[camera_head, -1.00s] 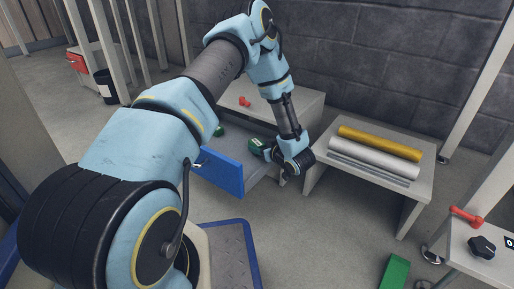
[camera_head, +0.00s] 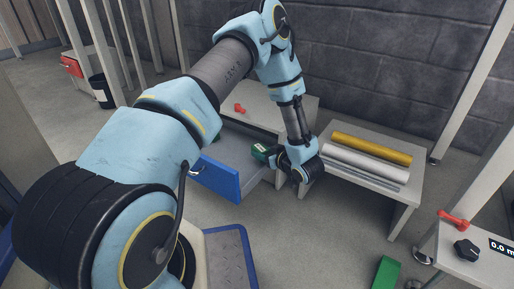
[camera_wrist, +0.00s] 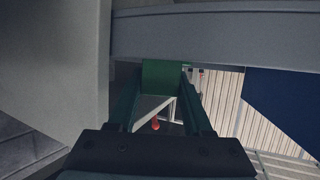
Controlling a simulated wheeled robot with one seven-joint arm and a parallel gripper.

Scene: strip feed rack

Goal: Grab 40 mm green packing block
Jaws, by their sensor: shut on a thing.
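The green packing block (camera_wrist: 162,72) shows in the wrist view, between the far ends of my two dark fingers. My gripper (camera_wrist: 162,80) is shut on it. In the head view my gripper (camera_head: 262,153) is low at the end of my arm, over the right side of the open drawer. There its green end has a small white mark, and I cannot clearly tell the block from the fingers. The block's size cannot be read.
The open drawer has a blue front (camera_head: 216,179). A low table (camera_head: 407,190) with a yellow roll (camera_head: 372,148) and white roll (camera_head: 365,163) stands close to the gripper's right. A green piece (camera_head: 386,273) lies lower right. A grey beam (camera_wrist: 220,37) crosses the wrist view.

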